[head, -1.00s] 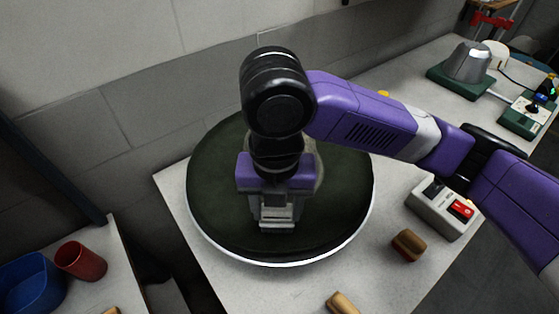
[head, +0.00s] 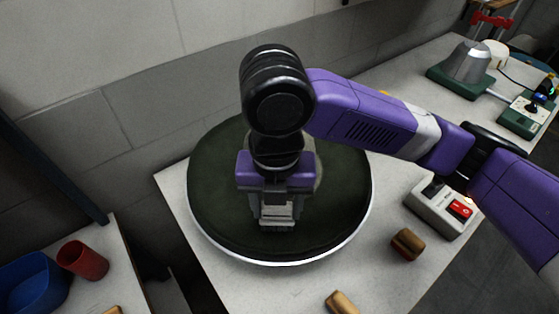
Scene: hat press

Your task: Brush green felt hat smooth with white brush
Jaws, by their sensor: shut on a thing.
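A wide, round dark green form, which looks like the green felt hat (head: 340,210), lies on a round base with a white rim (head: 290,262). A paler round patch near its middle is mostly hidden behind my arm. My gripper (head: 278,212) points down over the near-middle part of the green surface. It is shut on a small pale thing that looks like the white brush (head: 278,225). The brush is mostly covered by the fingers. I cannot tell whether it touches the felt.
The white table (head: 250,285) holds a brown block-like brush (head: 407,244), another brown piece (head: 341,302) and a switch box (head: 443,208) with a red switch. A red cup (head: 83,260) and blue bin (head: 32,285) stand at left. A grey cone-shaped block (head: 468,62) stands at back right.

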